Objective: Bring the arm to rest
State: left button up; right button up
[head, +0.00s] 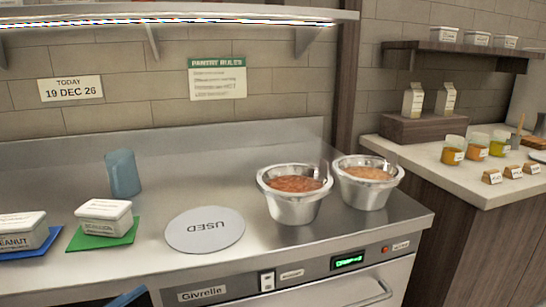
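Neither my left nor my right gripper shows in the head view. A small dark blue shape pokes in at the bottom edge, left of centre, and I cannot tell what it is. The steel counter (160,200) holds two metal pots of sauce. The left pot (292,208) has a red-orange sauce, and the right pot (366,192) has a paler orange one. A grey round disc marked USED (205,230) lies flat left of the pots, with nothing on it.
A white labelled tub (104,216) sits on a green mat (95,240); another tub (22,232) sits on a blue mat (50,238). A blue-grey cup (122,174) stands behind. The right-hand counter (430,160) holds cartons, small sauce jars and labels. A shelf (180,14) hangs above.

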pick_arm(q)
jog(key=s+d+f+n+g+y+p, duration=0.3)
jog(key=s+f+n+y+p, duration=0.2)
jog(key=n+p, duration=1.1)
notch_tip(320, 180, down, 3)
jog(key=y+p, duration=0.2)
jog(key=y, duration=0.4)
jog(key=shift+s+d+f, duration=0.2)
jog(key=shift+s+d, duration=0.1)
jog(key=shift+s, duration=0.1)
pick_arm(e)
jog(key=r+g, duration=0.2)
jog(key=r+g+h, duration=0.1)
jog(key=r, duration=0.1)
jog(key=shift+w+a+r+n+g, duration=0.1)
jog(key=shift+w+a+n+g, duration=0.1)
jog(key=shift+w+n+g, duration=0.1)
pick_arm(q)
jog(key=shift+f, duration=0.1)
